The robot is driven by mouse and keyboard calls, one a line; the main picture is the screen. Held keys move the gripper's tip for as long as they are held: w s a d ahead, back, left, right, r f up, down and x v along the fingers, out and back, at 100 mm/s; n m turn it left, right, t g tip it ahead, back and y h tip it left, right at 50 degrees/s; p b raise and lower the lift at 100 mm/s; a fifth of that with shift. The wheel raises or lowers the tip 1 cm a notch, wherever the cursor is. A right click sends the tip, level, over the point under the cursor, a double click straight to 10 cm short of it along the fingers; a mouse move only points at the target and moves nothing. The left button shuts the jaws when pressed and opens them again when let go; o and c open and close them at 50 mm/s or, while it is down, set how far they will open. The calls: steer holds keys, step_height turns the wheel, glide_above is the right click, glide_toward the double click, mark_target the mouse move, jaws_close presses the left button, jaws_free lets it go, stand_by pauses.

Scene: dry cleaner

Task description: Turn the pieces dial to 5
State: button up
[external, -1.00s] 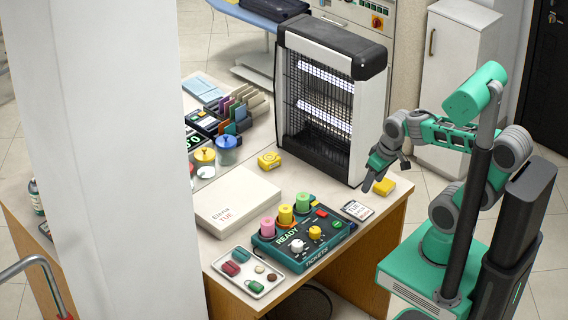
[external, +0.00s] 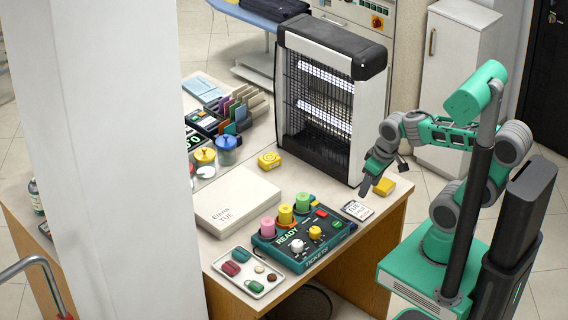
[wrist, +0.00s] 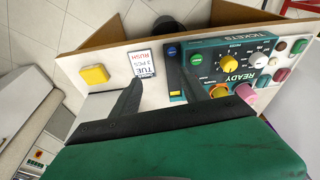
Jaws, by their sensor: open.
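The teal ticket box (external: 268,256) marked READY and TICKETS sits at the front right of the counter. It carries a yellow dial (external: 315,232) and a white dial (external: 297,245); in the wrist view the yellow dial (wrist: 229,60) and white dial (wrist: 258,60) lie right of the fingers. Small lettering stands by the yellow dial, too small to read surely, as is the setting. My gripper (external: 380,178) is open and empty above the counter's right edge, apart from the box. In the wrist view my gripper (wrist: 155,65) points toward the ticket card (wrist: 143,64), and one finger hides part of the box.
Pink (external: 268,226), yellow (external: 285,215) and green (external: 303,203) cylinders stand along the box's back. A yellow block (external: 384,187) lies near the gripper. A tall lamp heater (external: 330,105) stands behind. A white tray (external: 247,291) of small items and a flat white box (external: 238,200) lie left.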

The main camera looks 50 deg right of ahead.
steer(key=s+a+f+n+g+p, duration=0.1)
steer(key=s+a+f+n+g, duration=0.1)
steer(key=a+f, duration=0.3)
steer(key=n+g+p, duration=0.1)
steer(key=n, duration=1.1)
glide_above(315, 229)
steer(key=s+d, duration=0.2)
steer(key=s, duration=0.1)
steer(key=shift+w, duration=0.1)
steer(key=w+r+n, duration=0.1)
steer(key=n, duration=0.2)
steer(key=w+a+r+n, duration=0.1)
steer(key=n, duration=0.2)
steer(key=w+a+r+n, duration=0.1)
steer(key=n, duration=0.6)
steer(key=shift+s+d, duration=0.1)
steer(key=shift+s, duration=0.05)
steer(key=n, duration=0.5)
steer(key=shift+n, duration=0.3)
step_height(315, 229, down, 8)
steer(key=shift+r+p, duration=0.15)
steer(key=shift+p, duration=0.3)
steer(key=shift+c, duration=0.5)
